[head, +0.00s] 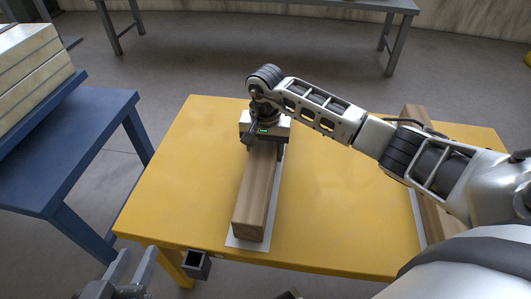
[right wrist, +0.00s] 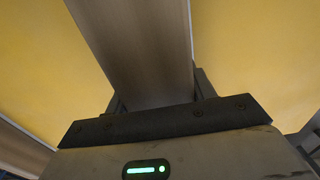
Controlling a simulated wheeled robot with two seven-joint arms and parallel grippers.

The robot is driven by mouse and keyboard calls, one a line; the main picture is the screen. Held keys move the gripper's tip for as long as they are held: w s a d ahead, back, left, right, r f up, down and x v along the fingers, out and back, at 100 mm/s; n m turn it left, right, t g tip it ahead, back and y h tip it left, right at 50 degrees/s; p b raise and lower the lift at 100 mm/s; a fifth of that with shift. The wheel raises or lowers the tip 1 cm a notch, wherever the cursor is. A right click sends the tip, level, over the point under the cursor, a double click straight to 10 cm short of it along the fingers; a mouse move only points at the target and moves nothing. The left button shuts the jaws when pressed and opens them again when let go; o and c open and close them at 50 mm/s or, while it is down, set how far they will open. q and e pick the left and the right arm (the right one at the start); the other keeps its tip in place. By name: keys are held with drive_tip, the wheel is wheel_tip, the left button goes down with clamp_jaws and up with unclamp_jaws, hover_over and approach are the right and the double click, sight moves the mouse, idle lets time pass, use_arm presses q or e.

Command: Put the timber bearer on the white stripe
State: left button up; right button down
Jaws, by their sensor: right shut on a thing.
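A timber bearer (head: 257,195), a long light-brown beam, lies lengthwise over a white stripe (head: 248,244) on the yellow table. The stripe shows along the beam's right side and past its near end. Whether a thin gap is left under the beam, I cannot tell. My right gripper (head: 265,147) is shut on the beam near its far end, from above. In the right wrist view the beam (right wrist: 145,50) runs between the fingers. My left gripper (head: 132,268) is open and empty at the bottom left, off the table's near edge.
A second timber beam (head: 437,215) lies at the table's right, beside another white stripe (head: 416,220), partly hidden by my right arm. The yellow table (head: 190,180) is bare at left. A blue stand (head: 85,125) with pale stacked slabs (head: 30,65) is at left. A grey table stands behind.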

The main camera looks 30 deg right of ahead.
drive_tip(key=shift+w, duration=0.1)
drive_tip(key=shift+f, duration=0.25)
drive_tip(key=c, duration=0.5)
unclamp_jaws()
use_arm(q)
drive_tip(key=shift+d+r, duration=0.1)
drive_tip(key=shift+r, duration=0.2)
use_arm(e)
drive_tip(key=shift+r, duration=0.6)
wheel_tip(320, 180, up, 10)
drive_tip(key=p, duration=0.3)
drive_tip(key=shift+r, duration=0.25)
use_arm(q)
drive_tip(key=shift+w+a+f+g+y, duration=0.1)
drive_tip(key=shift+a+f+g+y, duration=0.15)
drive_tip(key=shift+f, duration=0.3)
drive_tip(key=shift+a+f+g+y, duration=0.15)
drive_tip(key=shift+a+f+g, duration=0.15)
drive_tip(key=shift+f, duration=0.25)
use_arm(e)
drive_tip(key=shift+r, duration=0.3)
